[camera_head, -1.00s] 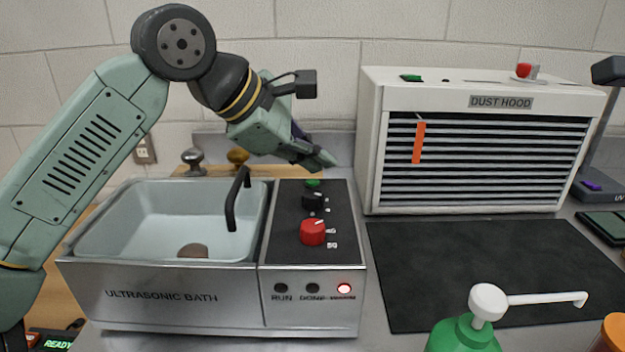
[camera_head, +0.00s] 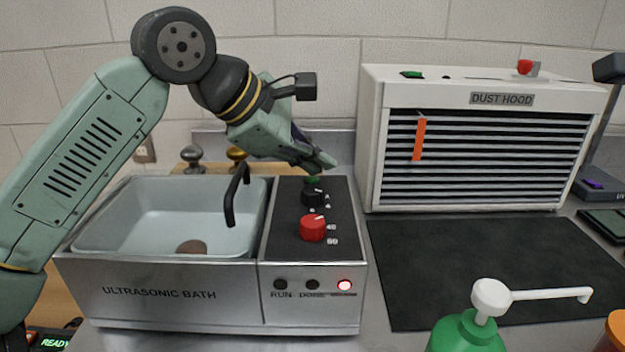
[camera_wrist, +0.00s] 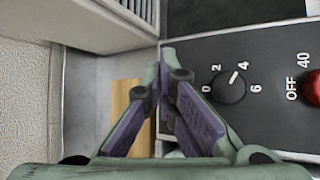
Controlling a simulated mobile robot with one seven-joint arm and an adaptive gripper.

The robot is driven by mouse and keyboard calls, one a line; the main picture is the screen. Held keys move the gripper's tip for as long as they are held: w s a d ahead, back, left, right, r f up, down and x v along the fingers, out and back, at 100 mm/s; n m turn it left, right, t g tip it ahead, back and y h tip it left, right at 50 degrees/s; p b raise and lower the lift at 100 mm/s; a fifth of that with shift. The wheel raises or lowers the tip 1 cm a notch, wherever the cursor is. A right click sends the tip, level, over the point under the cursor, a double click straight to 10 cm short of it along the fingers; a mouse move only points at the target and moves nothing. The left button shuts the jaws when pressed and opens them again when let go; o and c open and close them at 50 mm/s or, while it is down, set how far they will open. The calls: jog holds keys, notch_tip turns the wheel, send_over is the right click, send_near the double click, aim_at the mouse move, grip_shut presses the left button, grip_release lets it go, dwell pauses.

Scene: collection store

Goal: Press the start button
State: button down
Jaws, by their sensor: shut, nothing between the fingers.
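The ultrasonic bath (camera_head: 160,293) stands on the bench with a dark control panel (camera_head: 285,243) on its right side. A small green button (camera_head: 312,180) sits at the panel's far end, behind a black knob (camera_head: 313,198) and a red knob (camera_head: 312,228). My gripper (camera_head: 325,164) is shut and empty, tilted down to the right, its tips just above and behind the green button. Whether they touch it I cannot tell. In the wrist view my gripper (camera_wrist: 168,58) points at the panel's edge beside the black knob (camera_wrist: 229,86); the green button cannot be made out there.
The dust hood (camera_head: 480,140) stands close on the right, behind a black mat (camera_head: 500,270). A thin black spout (camera_head: 232,200) rises beside the basin. A green pump bottle (camera_head: 468,332) is at the front.

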aim_at(315, 180)
jog(key=shift+f+b, duration=0.35)
jog(key=shift+f, duration=0.05)
dwell(0.6)
jog(key=shift+r, duration=0.1)
jog(key=shift+r+p, duration=0.6)
jog(key=shift+r, duration=0.15)
jog(key=shift+r+p, duration=1.9)
jog(key=shift+r, duration=0.65)
jog(key=shift+f, duration=0.1)
